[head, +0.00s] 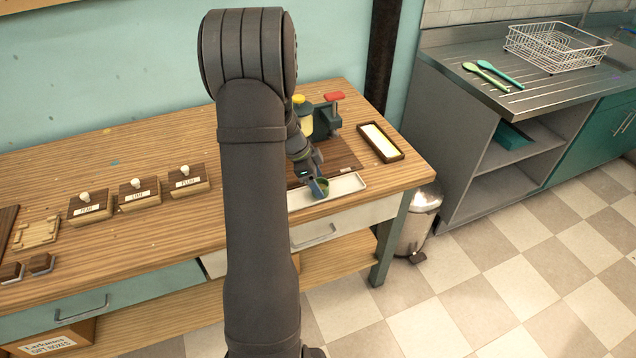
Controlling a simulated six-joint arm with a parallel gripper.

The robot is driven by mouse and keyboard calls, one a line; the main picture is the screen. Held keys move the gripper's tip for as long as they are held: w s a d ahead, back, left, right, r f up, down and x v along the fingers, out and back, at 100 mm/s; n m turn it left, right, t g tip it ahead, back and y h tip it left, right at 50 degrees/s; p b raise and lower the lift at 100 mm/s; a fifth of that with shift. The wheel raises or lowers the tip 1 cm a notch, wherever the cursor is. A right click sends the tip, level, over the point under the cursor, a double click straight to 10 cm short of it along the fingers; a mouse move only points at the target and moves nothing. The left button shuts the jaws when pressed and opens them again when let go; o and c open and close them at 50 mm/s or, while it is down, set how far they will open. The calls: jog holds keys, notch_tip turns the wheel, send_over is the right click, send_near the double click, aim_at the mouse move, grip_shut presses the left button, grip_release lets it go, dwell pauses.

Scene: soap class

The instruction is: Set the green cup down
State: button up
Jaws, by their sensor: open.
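A small green cup (322,189) is at the white tray (347,184) near the front edge of the wooden bench. My gripper (316,182) is right at the cup, with its jaws open. At this size I cannot tell whether the fingers touch the cup. I also cannot tell whether its base rests on the tray. My own arm hides the left part of the tray and the bench behind it.
A dark mat (345,154) lies behind the tray. A yellow-topped jar (300,113) and a red-topped device (331,112) stand at the back. A dark-framed tray (380,142) is to the right. Several labelled wooden blocks (139,195) stand left.

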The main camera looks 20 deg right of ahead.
jog(key=v, duration=1)
jog(key=shift+r, duration=0.35)
jog(key=x, duration=1.2)
jog(key=shift+f, duration=0.3)
notch_tip(320, 180, up, 3)
jog(key=shift+a+f, duration=0.1)
jog(key=shift+f, duration=0.1)
jog(key=shift+r, duration=0.65)
